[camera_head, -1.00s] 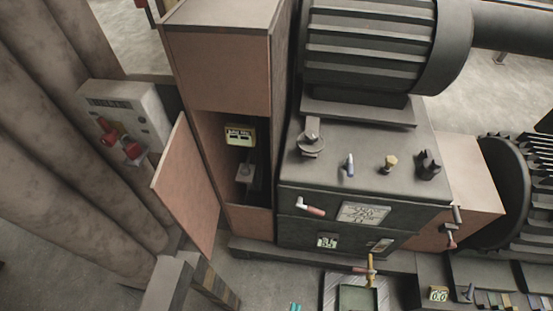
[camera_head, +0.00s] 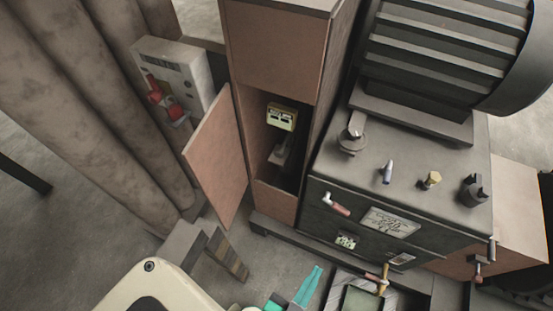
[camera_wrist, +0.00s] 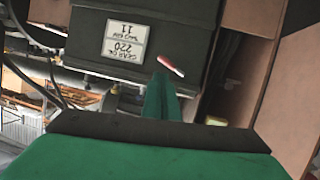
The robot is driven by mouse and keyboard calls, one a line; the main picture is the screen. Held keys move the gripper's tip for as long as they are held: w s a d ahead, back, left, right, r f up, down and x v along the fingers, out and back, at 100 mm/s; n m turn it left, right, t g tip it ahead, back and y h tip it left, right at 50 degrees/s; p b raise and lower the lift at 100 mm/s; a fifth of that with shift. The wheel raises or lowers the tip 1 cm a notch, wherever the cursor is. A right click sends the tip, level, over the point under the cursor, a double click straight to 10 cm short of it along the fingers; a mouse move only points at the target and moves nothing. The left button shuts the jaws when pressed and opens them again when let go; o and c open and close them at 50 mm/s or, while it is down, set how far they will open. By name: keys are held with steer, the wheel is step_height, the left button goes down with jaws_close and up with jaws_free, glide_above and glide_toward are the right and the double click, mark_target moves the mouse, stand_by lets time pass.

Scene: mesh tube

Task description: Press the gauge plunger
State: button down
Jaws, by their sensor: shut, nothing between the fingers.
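A gauge (camera_head: 281,117) with a pale yellow case and two small windows sits inside the open tall cabinet in the head view. A small grey part (camera_head: 279,156) sits below it; I cannot tell whether this is the plunger. My gripper (camera_head: 314,270) has green fingers, shut and empty, at the bottom of the head view, in front of and below the cabinet and the dark machine. In the wrist view the shut fingers (camera_wrist: 161,78) point toward a dark machine face with a red-and-white handle (camera_wrist: 171,66) just past the tips. The gauge is not recognizable there.
The cabinet door (camera_head: 215,158) stands open to the left. A grey box (camera_head: 172,78) with red fittings is on the left. The dark machine (camera_head: 405,165) with knobs on top stands right of the cabinet.

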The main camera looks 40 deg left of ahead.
mark_target(279, 154)
steer(key=w+a+f+n+g+y, duration=0.2)
steer(key=w+a+f+n, duration=0.15)
steer(key=w+a, duration=0.45)
steer(key=w+a+r+n+g+y, duration=0.1)
steer(key=w+a+r+n+g, duration=0.2)
steer(key=a+n, duration=0.4)
steer(key=w+a+r+n+g+y, duration=0.2)
steer(key=w+a+r+n+g, duration=0.2)
steer(key=a+r+n, duration=0.3)
steer(key=shift+w+a+r+g, duration=0.25)
steer(key=shift+w+a, duration=0.3)
steer(key=shift+a, duration=0.6)
steer(key=w+a+f, duration=0.5)
steer(key=w+f, duration=0.2)
steer(key=f, duration=0.1)
steer(key=shift+w+a, duration=0.35)
